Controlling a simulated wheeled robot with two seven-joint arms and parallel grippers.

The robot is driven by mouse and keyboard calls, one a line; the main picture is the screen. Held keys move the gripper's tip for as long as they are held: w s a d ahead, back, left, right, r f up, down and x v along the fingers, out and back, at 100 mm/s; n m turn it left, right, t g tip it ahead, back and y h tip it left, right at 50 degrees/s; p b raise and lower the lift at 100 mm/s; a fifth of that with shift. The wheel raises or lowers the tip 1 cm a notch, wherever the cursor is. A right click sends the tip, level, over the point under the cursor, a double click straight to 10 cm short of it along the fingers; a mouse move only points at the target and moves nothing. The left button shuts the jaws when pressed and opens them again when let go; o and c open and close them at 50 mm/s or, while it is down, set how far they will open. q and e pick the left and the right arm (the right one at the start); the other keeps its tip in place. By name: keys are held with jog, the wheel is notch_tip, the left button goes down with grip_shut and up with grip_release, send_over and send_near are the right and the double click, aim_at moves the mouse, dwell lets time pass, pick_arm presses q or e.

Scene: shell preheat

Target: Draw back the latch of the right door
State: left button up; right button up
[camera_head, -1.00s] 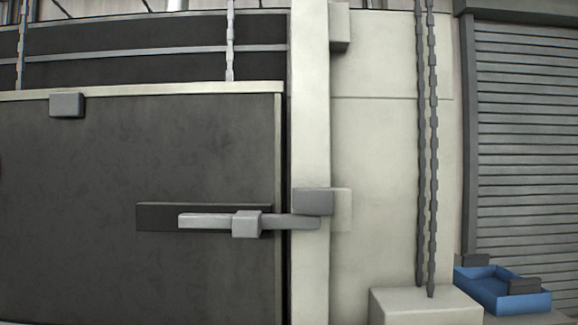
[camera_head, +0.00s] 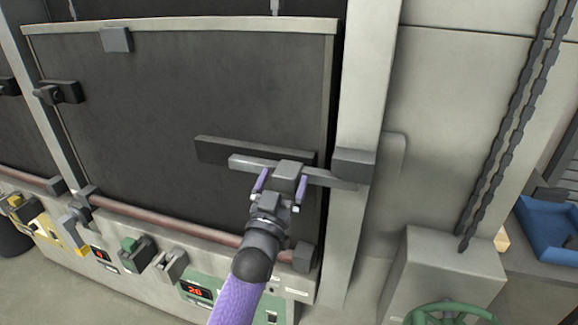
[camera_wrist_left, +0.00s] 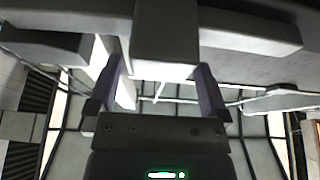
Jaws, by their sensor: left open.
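The right door (camera_head: 150,100) is a dark panel that stands shut against a pale post (camera_head: 362,95). Its latch is a grey bar (camera_head: 246,164) on a dark backing plate (camera_head: 215,150). The bar's right end reaches across the door edge to a grey keeper block (camera_head: 353,166) on the post. My left gripper (camera_head: 281,183) is open at the latch's square grip block (camera_head: 289,171), with one purple finger on each side of it. In the left wrist view the grip block (camera_wrist_left: 166,42) lies ahead of and between the fingers (camera_wrist_left: 160,82); contact is unclear. My right gripper is out of view.
A reddish pipe (camera_head: 160,222) and a panel with displays (camera_head: 197,291) run below the door. A pale box (camera_head: 450,262) with a green handwheel (camera_head: 452,312) stands at lower right, under hanging chains (camera_head: 510,130). A blue bin (camera_head: 548,225) is at far right.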

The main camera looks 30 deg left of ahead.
pick_arm(q)
jog(key=shift+x, duration=1.15)
grip_shut()
